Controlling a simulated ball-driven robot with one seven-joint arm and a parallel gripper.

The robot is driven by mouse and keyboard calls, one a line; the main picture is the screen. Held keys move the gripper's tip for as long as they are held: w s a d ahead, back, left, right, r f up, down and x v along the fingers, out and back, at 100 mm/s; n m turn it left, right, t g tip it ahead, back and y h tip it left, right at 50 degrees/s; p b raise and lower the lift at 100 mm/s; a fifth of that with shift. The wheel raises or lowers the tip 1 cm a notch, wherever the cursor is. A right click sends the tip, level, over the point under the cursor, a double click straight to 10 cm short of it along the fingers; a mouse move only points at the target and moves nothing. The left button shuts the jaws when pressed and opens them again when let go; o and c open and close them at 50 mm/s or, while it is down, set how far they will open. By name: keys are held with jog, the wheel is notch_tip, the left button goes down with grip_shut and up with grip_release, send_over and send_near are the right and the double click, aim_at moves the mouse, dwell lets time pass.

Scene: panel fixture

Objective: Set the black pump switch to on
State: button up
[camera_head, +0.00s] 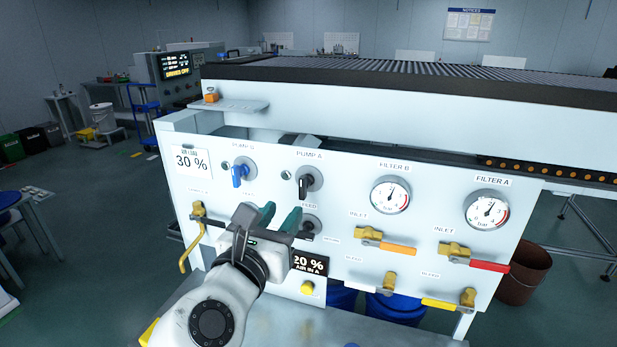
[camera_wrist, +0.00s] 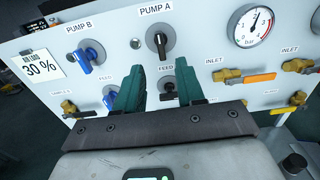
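The black pump switch (camera_head: 304,187) sits on a round grey plate under the PUMP A label on the white panel (camera_head: 345,240). Its handle stands roughly upright; I cannot tell its on or off marks. It also shows in the wrist view (camera_wrist: 160,43), beyond the fingertips. My gripper (camera_head: 280,213) has green fingers, apart and empty, below and left of the switch in the head view. In the wrist view the fingers (camera_wrist: 160,76) point at the panel, with the switch above the gap. Nothing is held.
A blue pump switch (camera_head: 239,175) is to the left under PUMP B. A black feed switch (camera_head: 308,227) sits just below the pump switch, partly behind my fingers. Gauges (camera_head: 390,195) and yellow valves (camera_head: 371,234) fill the right. A shelf (camera_head: 228,106) juts out above.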

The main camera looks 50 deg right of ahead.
aim_at(301, 188)
jog(key=p+x, duration=0.1)
jog(key=x, duration=0.9)
jog(key=shift+w+d, duration=0.15)
jog(key=shift+d, duration=0.25)
jog(key=shift+c, duration=0.4)
grip_shut()
